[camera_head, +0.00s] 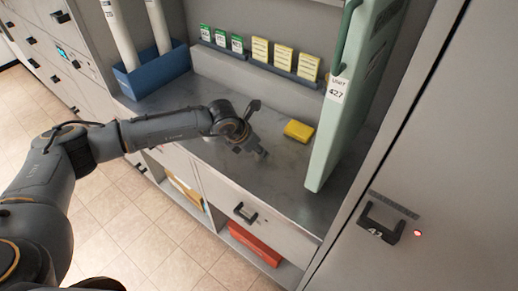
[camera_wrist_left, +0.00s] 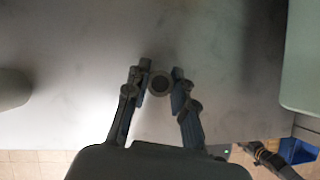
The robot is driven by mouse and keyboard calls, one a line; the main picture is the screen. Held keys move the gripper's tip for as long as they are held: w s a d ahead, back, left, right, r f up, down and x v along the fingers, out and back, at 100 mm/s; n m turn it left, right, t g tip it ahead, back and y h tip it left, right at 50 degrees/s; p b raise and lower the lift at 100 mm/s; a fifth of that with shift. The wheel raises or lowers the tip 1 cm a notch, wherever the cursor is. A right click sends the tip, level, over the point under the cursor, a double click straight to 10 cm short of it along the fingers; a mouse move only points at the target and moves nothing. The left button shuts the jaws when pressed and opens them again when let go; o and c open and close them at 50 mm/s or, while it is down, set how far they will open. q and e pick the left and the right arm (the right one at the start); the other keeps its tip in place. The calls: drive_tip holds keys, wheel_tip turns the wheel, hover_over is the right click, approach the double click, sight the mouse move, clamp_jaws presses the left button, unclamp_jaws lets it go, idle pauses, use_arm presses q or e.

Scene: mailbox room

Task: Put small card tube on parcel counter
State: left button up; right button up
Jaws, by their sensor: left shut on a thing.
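My left gripper (camera_head: 257,151) reaches in over the grey parcel counter (camera_head: 205,158), in front of the green door. In the left wrist view my left gripper (camera_wrist_left: 159,84) is shut on the small card tube (camera_wrist_left: 160,83), which shows end-on as a small dark round end with a lighter rim between the fingertips. The counter (camera_wrist_left: 75,60) lies beneath it. I cannot tell whether the tube touches the counter. In the head view the tube is hardly distinguishable from the dark fingers. Part of my other arm shows at the lower right of the wrist view.
A yellow box (camera_head: 298,130) lies on the counter right of the gripper. A pale green open door (camera_head: 335,130) stands upright beyond it. A blue bin (camera_head: 150,76) with long white tubes stands at the back left. Card racks (camera_head: 262,62) line the back. The counter's front left is clear.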

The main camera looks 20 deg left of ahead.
use_arm(q)
drive_tip(key=shift+f, duration=0.35)
use_arm(e)
drive_tip(key=shift+d, duration=0.1)
use_arm(q)
drive_tip(key=shift+f, duration=0.1)
use_arm(e)
drive_tip(key=shift+d, duration=0.1)
use_arm(q)
drive_tip(key=shift+f, duration=0.15)
drive_tip(key=o, duration=0.8)
drive_tip(key=shift+c, duration=0.2)
use_arm(e)
drive_tip(key=shift+d+f, duration=0.1)
drive_tip(key=shift+d, duration=0.1)
use_arm(q)
drive_tip(key=shift+r, duration=0.2)
drive_tip(key=shift+r, duration=0.2)
drive_tip(key=b+v, duration=0.1)
drive_tip(key=v, duration=1)
drive_tip(key=shift+s+a+r+b, duration=0.2)
drive_tip(key=shift+r+b, duration=0.1)
use_arm(e)
drive_tip(key=shift+a+f, duration=0.25)
drive_tip(key=shift+f, duration=0.35)
